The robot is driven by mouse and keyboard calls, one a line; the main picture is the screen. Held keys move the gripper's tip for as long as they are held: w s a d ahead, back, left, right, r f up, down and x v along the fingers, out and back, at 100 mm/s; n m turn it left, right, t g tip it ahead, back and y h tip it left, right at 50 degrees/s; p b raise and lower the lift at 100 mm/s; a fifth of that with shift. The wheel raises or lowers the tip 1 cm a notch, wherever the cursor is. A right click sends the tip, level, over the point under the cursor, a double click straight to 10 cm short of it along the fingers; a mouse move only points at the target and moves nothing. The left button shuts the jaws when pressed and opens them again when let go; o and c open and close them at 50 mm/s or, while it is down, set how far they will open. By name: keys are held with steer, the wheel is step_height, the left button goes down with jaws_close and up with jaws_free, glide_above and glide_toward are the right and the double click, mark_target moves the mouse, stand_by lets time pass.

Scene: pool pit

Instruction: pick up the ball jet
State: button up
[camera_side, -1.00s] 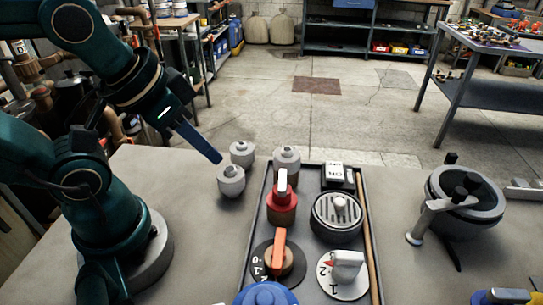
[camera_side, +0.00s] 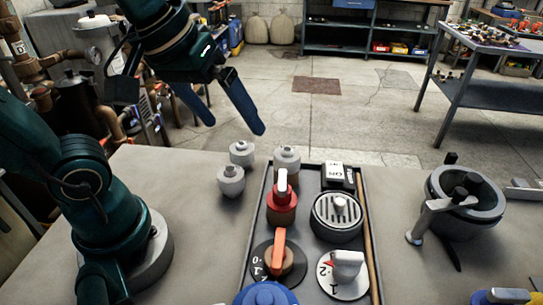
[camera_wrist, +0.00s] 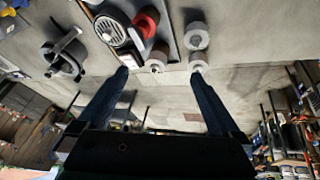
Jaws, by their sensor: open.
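Three similar pale grey, rounded fittings look like ball jets; I cannot tell which one the task means. One fitting (camera_side: 231,181) stands on the bench left of the tray, and a second fitting (camera_side: 242,152) is just behind it. A third fitting (camera_side: 286,160) has a brownish lower part and stands at the tray's back left corner. My gripper (camera_side: 236,127) is open and empty, above and behind them. In the wrist view, the fingers of my gripper (camera_wrist: 160,74) are spread wide, with the fittings near the upper middle, beyond the fingertips.
A grey pot-like housing (camera_side: 466,200) stands at right.

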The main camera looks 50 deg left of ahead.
steer(key=w+n+g, duration=0.2)
steer(key=w+n, duration=0.1)
steer(key=w, duration=0.3)
steer(key=n+g, duration=0.3)
glide_above(287, 153)
step_height(287, 153, down, 9)
steer(key=shift+r, duration=0.1)
steer(key=shift+s+f, duration=0.1)
steer(key=shift+f, duration=2.75)
steer(key=shift+c, duration=0.3)
steer(key=c, duration=1.3)
steer(key=shift+r, duration=0.1)
